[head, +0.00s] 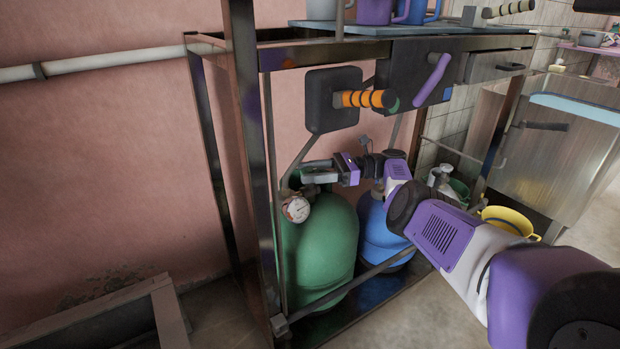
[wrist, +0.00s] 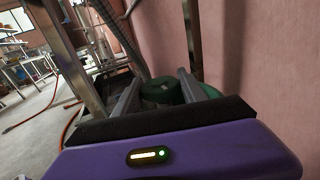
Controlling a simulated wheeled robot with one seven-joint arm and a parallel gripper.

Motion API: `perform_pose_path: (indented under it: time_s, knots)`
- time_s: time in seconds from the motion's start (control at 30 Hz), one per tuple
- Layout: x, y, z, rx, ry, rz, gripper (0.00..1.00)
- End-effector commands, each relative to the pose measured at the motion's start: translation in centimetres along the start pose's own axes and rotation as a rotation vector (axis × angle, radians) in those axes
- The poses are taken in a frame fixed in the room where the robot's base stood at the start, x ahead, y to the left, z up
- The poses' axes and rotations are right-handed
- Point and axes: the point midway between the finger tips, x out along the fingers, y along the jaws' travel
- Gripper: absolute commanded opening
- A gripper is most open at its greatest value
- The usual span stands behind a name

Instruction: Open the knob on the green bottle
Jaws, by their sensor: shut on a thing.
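The green bottle (head: 322,245) stands upright on the low shelf under the metal frame, with a round gauge (head: 297,209) at its upper left. My gripper (head: 312,173) is at the top of the green bottle, reaching in from the right. In the wrist view a dark green knob (wrist: 160,91) sits between the two fingers of my gripper (wrist: 158,88), which are shut on it. The green bottle (wrist: 196,90) shows behind the knob. In the head view my gripper mostly hides the knob.
A blue bottle (head: 382,238) stands right beside the green one, behind my arm. A frame post (head: 253,150) rises at the left and a low bar (head: 350,287) crosses in front. A black box with an orange handle (head: 365,99) hangs above my gripper.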

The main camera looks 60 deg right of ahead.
Motion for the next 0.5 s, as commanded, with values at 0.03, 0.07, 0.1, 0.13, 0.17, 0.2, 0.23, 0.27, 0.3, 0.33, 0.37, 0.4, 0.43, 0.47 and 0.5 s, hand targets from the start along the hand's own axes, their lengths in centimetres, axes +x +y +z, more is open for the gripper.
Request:
perform_pose_path:
  time_s: [0.03, 0.07, 0.1, 0.13, 0.17, 0.2, 0.23, 0.27, 0.3, 0.33, 0.37, 0.4, 0.43, 0.47, 0.5]
  knots:
    - [0.15, -0.07, 0.19, -0.003, -0.001, 0.003, 0.08]
    - [0.16, -0.06, 0.2, -0.003, -0.001, 0.004, 0.08]
    - [0.16, -0.06, 0.22, -0.003, -0.001, 0.005, 0.08]
    - [0.17, -0.05, 0.22, -0.003, -0.001, 0.005, 0.08]
    - [0.17, -0.05, 0.23, -0.003, -0.001, 0.005, 0.08]
    - [0.18, -0.05, 0.24, -0.002, -0.001, 0.005, 0.08]
    - [0.18, -0.05, 0.24, -0.002, -0.001, 0.005, 0.08]
    - [0.19, -0.05, 0.25, -0.002, -0.001, 0.005, 0.08]
    - [0.19, -0.05, 0.25, -0.002, -0.002, 0.005, 0.08]
    - [0.2, -0.05, 0.25, -0.002, -0.002, 0.005, 0.08]
    - [0.2, -0.05, 0.25, -0.002, -0.002, 0.005, 0.08]
    - [0.21, -0.06, 0.26, -0.002, -0.002, 0.005, 0.5]
    - [0.21, -0.06, 0.25, -0.002, -0.002, 0.005, 0.56]
    - [0.21, -0.05, 0.24, -0.002, -0.002, 0.005, 0.62]
    - [0.19, -0.05, 0.22, -0.002, -0.002, 0.004, 0.68]
